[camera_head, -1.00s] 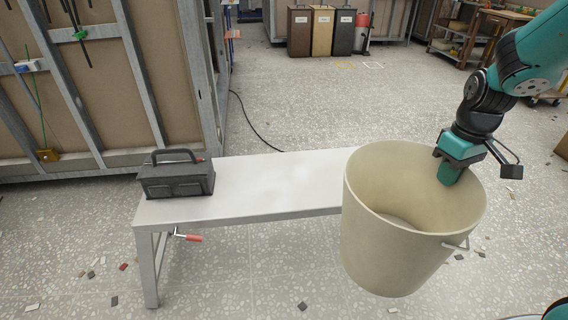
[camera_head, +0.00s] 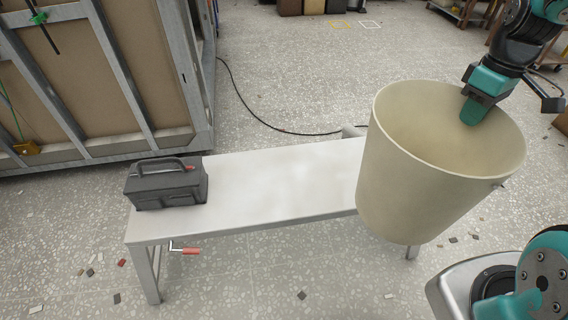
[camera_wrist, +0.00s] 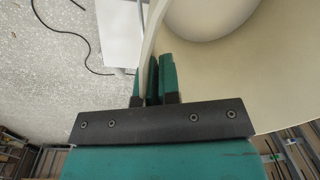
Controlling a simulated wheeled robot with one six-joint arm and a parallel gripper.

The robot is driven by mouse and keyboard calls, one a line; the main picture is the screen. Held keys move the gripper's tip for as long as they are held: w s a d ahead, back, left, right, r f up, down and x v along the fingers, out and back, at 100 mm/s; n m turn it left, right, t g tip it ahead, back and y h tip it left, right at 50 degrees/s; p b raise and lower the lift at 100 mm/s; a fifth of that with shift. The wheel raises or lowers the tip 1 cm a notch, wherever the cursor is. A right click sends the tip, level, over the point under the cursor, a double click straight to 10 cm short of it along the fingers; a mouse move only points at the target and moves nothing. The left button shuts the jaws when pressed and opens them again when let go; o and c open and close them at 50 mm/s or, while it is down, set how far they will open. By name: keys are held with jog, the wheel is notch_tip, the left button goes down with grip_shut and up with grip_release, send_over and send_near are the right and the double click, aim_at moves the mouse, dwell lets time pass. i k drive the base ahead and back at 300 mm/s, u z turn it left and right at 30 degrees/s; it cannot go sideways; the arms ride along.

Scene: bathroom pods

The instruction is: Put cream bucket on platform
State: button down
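The cream bucket (camera_head: 425,180) is large and empty, and hangs slightly tilted at the right end of the platform in the head view. My gripper (camera_head: 473,108) is shut on the far rim of the bucket, with one finger inside the wall. In the wrist view the bucket wall (camera_wrist: 225,75) passes between the two teal fingers (camera_wrist: 153,82). The platform (camera_head: 270,185) is a long, low white bench; the bucket hides its right end. I cannot tell whether the bucket touches it.
A dark grey toolbox (camera_head: 166,183) stands on the platform's left end. A red-handled clamp (camera_head: 186,250) sticks out below the front edge. A metal-framed wall panel (camera_head: 110,80) stands behind on the left. A black cable (camera_head: 255,118) and small chips lie on the floor. The platform's middle is clear.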

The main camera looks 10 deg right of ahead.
aim_at(348, 169)
jog(key=i, duration=0.95)
